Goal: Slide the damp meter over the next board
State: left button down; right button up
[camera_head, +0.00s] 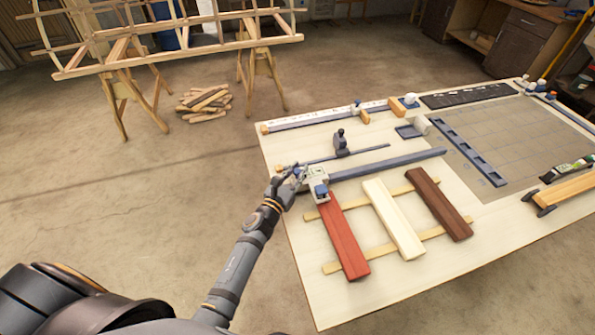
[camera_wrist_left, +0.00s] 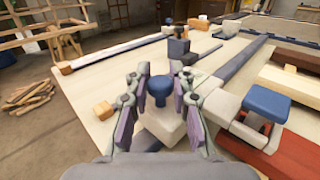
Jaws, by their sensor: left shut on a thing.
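The damp meter (camera_head: 319,187), a pale body with a blue top, sits at the far end of the red board (camera_head: 343,240). It also shows in the left wrist view (camera_wrist_left: 258,118), right of my fingers. The cream board (camera_head: 393,220) and dark brown board (camera_head: 440,205) lie to its right, apart from each other. My left gripper (camera_head: 299,178) is at the left end of the grey rail (camera_head: 390,164). In the wrist view its fingers (camera_wrist_left: 162,108) are shut around a pale block with a blue knob (camera_wrist_left: 158,88), beside the meter. The fingers partly hide how the two parts join.
Two wooden strips (camera_head: 333,267) lie under the boards. A thin bar with a dark upright piece (camera_head: 341,146) lies behind the rail. A grey tray (camera_head: 411,130), a slotted blue-grey bar (camera_head: 465,150) and a grid mat (camera_head: 520,140) are farther right. The table's left edge is close.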

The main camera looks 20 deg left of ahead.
pick_arm(q)
jog(key=shift+f, duration=0.1)
jog(key=shift+w+d+f, duration=0.1)
jog(key=shift+w+d, duration=0.45)
jog(key=shift+d, duration=0.25)
jog(key=c, duration=1.6)
grip_release()
jog(key=o, duration=0.4)
jog(key=shift+s+r, duration=0.15)
jog(key=shift+r, duration=0.05)
jog(key=shift+s+f, duration=0.1)
jog(key=shift+s, duration=0.05)
jog(key=s, duration=0.3)
jog(key=s+a, duration=0.1)
jog(key=s, duration=0.3)
jog(key=s+a, duration=0.1)
jog(key=s, duration=0.3)
jog(key=shift+s+a, duration=0.1)
jog(key=shift+s, duration=0.1)
